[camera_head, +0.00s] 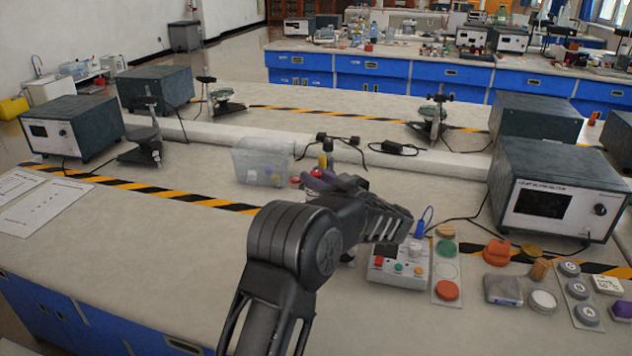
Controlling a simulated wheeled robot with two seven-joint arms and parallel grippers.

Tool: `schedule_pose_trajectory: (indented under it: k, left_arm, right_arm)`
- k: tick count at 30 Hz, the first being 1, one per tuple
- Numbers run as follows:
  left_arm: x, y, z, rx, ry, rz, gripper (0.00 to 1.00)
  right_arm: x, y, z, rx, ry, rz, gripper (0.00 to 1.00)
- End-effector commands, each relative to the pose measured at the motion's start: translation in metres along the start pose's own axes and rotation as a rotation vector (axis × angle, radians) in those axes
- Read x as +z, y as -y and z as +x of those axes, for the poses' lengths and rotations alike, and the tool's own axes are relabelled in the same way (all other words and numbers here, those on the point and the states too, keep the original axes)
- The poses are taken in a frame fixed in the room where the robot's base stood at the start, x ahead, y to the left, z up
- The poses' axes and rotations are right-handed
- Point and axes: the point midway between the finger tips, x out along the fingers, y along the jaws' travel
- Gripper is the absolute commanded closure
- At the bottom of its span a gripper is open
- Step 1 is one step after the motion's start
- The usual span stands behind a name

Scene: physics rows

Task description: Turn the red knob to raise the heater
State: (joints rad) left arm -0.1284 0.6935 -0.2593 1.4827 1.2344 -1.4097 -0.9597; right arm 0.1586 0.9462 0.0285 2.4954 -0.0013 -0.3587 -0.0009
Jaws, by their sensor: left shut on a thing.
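My left gripper (335,182) reaches in over the middle of the bench, with its fingers pointing away. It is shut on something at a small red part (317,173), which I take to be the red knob. My own wrist and fingers hide most of the grip, so the knob's turn angle cannot be seen. A second red piece (295,180) shows just left of the fingers. The heater cannot be made out clearly behind my arm. My right gripper is not in view.
A clear plastic bin (262,162) stands left of the gripper. A control box (400,265) with coloured buttons sits right of my arm, near several small coloured pots. A large instrument (558,195) stands at the right.

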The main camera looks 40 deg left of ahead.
Motion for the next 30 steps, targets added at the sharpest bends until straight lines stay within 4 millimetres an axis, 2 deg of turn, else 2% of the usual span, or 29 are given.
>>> schedule_pose_trajectory:
  k: [13,14,15,21,30]
  left_arm:
    - [-0.0010,0.0004,0.0009,-0.014,-0.001,-0.001,1.00]
    - [-0.0010,0.0005,0.0009,-0.014,-0.001,-0.001,0.71]
    - [-0.0009,0.0004,0.0009,-0.013,-0.001,-0.001,0.68]
    - [-0.0005,0.0003,0.0007,-0.013,0.000,0.000,0.51]
    - [-0.0001,-0.0002,-0.0010,-0.011,0.000,0.000,0.51]
  right_arm:
    - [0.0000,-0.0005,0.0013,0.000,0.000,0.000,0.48]
    - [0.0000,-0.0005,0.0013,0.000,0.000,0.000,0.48]
    - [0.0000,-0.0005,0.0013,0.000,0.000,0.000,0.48]
    - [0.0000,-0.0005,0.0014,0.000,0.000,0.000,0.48]
    - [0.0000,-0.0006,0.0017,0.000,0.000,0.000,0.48]
